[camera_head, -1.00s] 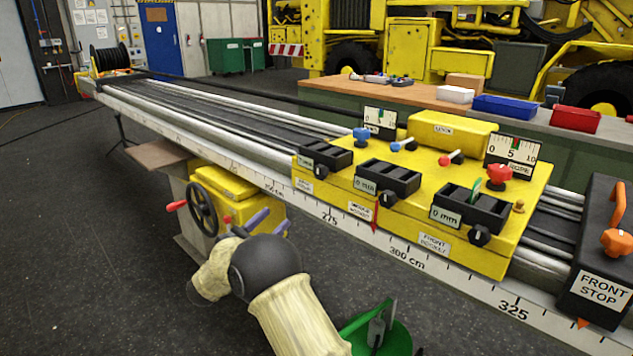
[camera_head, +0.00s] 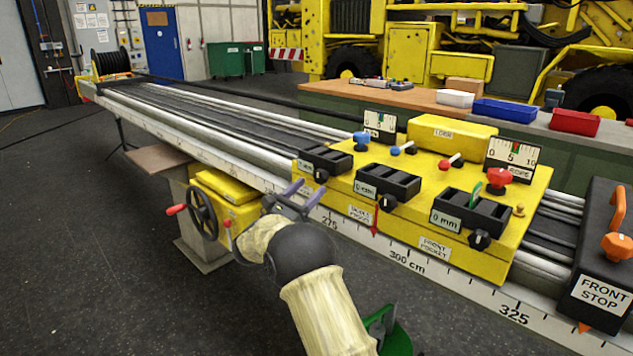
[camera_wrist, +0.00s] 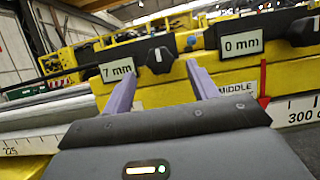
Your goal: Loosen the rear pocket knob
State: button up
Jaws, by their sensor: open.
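The rear pocket (camera_head: 325,156) is the leftmost black block on the yellow carriage (camera_head: 368,200). Its black knob (camera_head: 321,176) is on the near face. In the wrist view the knob (camera_wrist: 160,60) has a white pointer line and sits right of a "7 mm" label (camera_wrist: 118,71). My gripper (camera_head: 310,188) is open, with purple fingers, just in front of and below the knob. In the wrist view the fingertips (camera_wrist: 162,74) stand either side of the knob's line. I cannot tell whether they touch it.
The middle pocket knob (camera_head: 387,202) and front pocket knob (camera_head: 479,240) are to the right, each by a "0 mm" label. A red pointer (camera_head: 375,219) hangs at the scale rail (camera_head: 400,258). A handwheel (camera_head: 202,211) stands to the left.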

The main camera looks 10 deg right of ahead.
aim_at(318, 180)
jog(key=x, duration=0.4)
jog(key=c, duration=1)
